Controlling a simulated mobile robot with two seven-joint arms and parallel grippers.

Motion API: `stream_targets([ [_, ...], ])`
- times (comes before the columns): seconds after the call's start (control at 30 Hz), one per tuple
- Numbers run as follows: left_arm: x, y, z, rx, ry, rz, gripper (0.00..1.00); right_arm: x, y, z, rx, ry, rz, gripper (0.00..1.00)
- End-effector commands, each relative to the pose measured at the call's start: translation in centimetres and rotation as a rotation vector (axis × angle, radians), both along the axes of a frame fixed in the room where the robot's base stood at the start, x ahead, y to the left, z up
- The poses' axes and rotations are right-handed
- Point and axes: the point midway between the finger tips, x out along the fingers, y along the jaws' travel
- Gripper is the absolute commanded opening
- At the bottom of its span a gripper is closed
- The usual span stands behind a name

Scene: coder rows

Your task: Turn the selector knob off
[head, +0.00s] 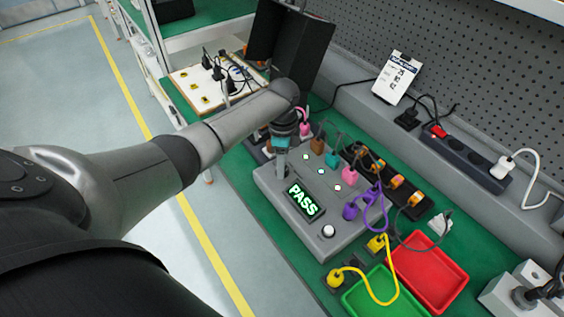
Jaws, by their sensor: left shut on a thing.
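A grey tester box (268,182) stands on the green bench mat, with a lit display reading PASS (304,200) on its sloped face. My left gripper (282,167) points down at the box's far left corner, above the left end of the display. Its fingers are shut on the selector knob, which they hide almost fully, so the knob's pointer direction cannot be read. A round white button (328,231) is at the near end of the box. My right gripper does not show.
Colored plugs and cables, including a purple plug (350,211), line the box's right side. A green tray (372,300) and a red tray (428,272) lie at the near right. A power strip (465,160) and a card (396,78) are at the back. Floor on the left is clear.

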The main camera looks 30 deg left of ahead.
Motion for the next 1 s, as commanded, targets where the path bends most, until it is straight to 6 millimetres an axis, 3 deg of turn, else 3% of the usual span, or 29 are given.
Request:
stream_targets([
  [0.5,-0.1,0.0,0.4,-0.002,0.005,0.385,0.0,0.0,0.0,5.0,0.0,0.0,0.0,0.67],
  [1.0,-0.2,0.0,0.3,-0.001,0.004,0.859,0.0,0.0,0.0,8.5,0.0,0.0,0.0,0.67],
])
